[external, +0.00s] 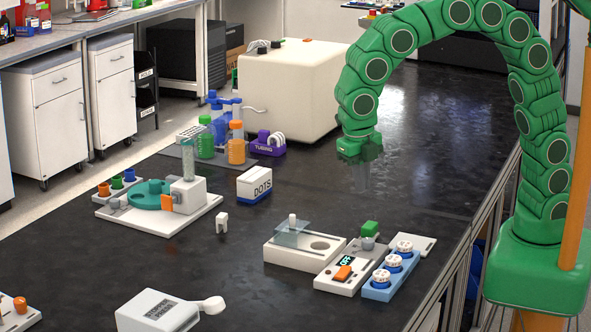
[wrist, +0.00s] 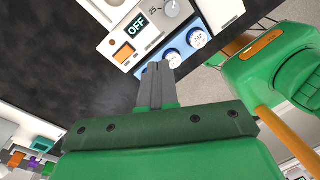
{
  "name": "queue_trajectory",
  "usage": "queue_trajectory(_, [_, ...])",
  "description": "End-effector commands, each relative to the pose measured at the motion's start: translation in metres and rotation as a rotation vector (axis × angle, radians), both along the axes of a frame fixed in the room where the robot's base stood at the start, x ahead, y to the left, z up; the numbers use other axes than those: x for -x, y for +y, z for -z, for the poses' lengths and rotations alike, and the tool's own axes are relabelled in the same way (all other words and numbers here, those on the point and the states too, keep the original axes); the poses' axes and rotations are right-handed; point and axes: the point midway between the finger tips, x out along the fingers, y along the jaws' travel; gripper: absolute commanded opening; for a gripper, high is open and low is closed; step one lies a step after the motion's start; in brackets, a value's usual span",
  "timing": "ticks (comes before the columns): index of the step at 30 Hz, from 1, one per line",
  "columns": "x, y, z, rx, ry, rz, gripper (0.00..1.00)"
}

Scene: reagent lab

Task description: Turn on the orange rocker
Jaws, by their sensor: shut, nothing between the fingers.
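The orange rocker (external: 343,273) sits on a white control box (external: 326,282) with a small dark display (external: 346,261) reading OFF. In the wrist view the orange rocker (wrist: 124,53) shows up and left of my fingertips, beside the OFF display (wrist: 137,24). My gripper (external: 362,188) hangs pointing down from the green arm, above the bench and behind the box in the external view. In the wrist view my gripper (wrist: 156,70) has its grey fingers together, empty. It is apart from the rocker.
A DOTS box (external: 254,184) and a large white machine (external: 290,90) stand farther back.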

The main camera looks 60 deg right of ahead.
Motion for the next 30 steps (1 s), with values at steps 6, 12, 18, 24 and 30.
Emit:
queue_trajectory(6, [-0.003, 0.04, 0.015, 0.003, 0.019, -0.221, 0.0])
queue_trajectory(12, [-0.004, 0.072, 0.025, 0.001, 0.029, -0.394, 0.0])
queue_trajectory(18, [-0.004, 0.089, 0.033, 0.004, 0.038, -0.489, 0.0])
queue_trajectory(24, [-0.004, 0.092, 0.034, 0.005, 0.039, -0.512, 0.0])
queue_trajectory(30, [-0.004, 0.092, 0.033, 0.005, 0.039, -0.511, 0.0])
